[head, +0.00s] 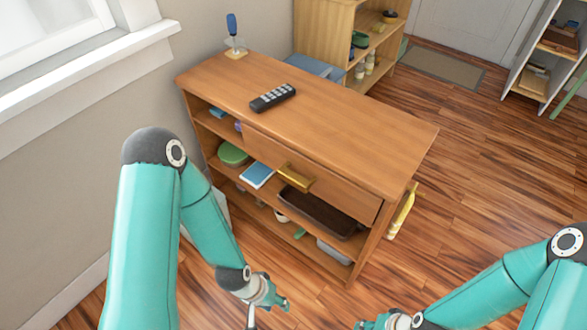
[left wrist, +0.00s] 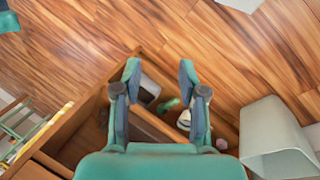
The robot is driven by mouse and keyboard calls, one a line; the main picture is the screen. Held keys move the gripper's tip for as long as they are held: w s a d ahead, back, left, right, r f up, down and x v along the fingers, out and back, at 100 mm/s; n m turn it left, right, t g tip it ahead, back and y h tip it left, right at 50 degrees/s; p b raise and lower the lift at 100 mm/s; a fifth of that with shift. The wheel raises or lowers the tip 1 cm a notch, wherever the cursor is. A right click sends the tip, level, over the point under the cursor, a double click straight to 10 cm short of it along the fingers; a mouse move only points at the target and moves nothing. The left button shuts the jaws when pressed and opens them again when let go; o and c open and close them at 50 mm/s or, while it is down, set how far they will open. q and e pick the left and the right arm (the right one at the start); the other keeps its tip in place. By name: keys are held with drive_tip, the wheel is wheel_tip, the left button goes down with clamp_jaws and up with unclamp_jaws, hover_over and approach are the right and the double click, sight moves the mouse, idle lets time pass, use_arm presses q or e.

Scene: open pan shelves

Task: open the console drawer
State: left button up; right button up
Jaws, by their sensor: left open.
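The wooden console (head: 340,110) stands in the middle of the head view. Its drawer front (head: 345,193) is a wide wooden panel under the top, with a brass-coloured handle (head: 297,178). The drawer looks shut or nearly so. My left gripper (head: 270,308) is low in front of the console, below and left of the handle and apart from it. In the left wrist view it is open and empty (left wrist: 159,75), with the console's lower shelves beyond the fingers; I cannot make out the handle there. My right gripper (head: 374,322) is at the bottom edge, partly cut off.
A black remote (head: 273,97) and a blue-handled tool (head: 233,38) rest on the console top. The shelves hold a green lidded dish (head: 232,154), a blue book (head: 257,175) and a dark tray (head: 318,212). Wooden floor (head: 480,190) is clear at right.

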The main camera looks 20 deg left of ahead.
use_arm(q)
drive_tip(key=shift+w+d, duration=0.2)
drive_tip(key=shift+w, duration=0.1)
